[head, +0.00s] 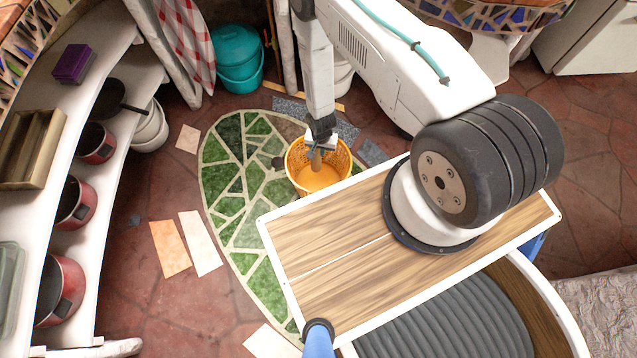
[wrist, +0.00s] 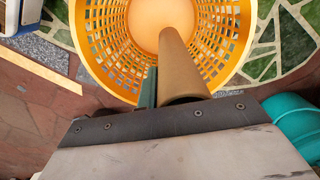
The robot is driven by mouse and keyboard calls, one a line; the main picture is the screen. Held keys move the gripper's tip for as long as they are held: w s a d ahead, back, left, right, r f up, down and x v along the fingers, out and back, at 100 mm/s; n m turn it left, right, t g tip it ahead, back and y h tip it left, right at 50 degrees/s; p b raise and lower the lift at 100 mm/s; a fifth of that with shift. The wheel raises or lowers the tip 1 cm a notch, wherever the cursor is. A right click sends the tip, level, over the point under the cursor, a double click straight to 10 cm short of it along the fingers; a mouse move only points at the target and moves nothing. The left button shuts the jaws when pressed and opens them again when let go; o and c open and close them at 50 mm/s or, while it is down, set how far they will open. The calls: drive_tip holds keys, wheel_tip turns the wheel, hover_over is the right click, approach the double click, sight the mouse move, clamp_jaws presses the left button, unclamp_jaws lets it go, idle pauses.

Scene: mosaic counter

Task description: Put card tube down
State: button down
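The card tube (wrist: 181,65) is a plain brown cylinder. In the wrist view it runs from my gripper (wrist: 165,92) down into the yellow basket (wrist: 236,28). A dark green finger lies along the tube's left side; the finger on the other side is hidden. My gripper seems shut on the tube's near end. In the head view my gripper (head: 321,134) is above the basket (head: 337,152), with the tube (head: 315,160) below it, inside the rim. I cannot tell whether the tube's lower end touches the basket floor.
The basket stands on a green mosaic oval (head: 236,150) on the red floor. A teal bucket (head: 238,58) is behind it to the left. Shelves with red pots (head: 75,202) line the left. My wooden deck is in front.

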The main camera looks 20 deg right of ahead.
wheel_tip(320, 180, down, 12)
drive_tip(key=s+m, duration=0.2)
drive_tip(key=shift+f, duration=0.2)
idle(0.4)
drive_tip(key=shift+d, duration=0.1)
drive_tip(key=shift+f, duration=0.6)
drive_tip(key=c, duration=1.6)
unclamp_jaws()
drive_tip(key=shift+c, duration=0.2)
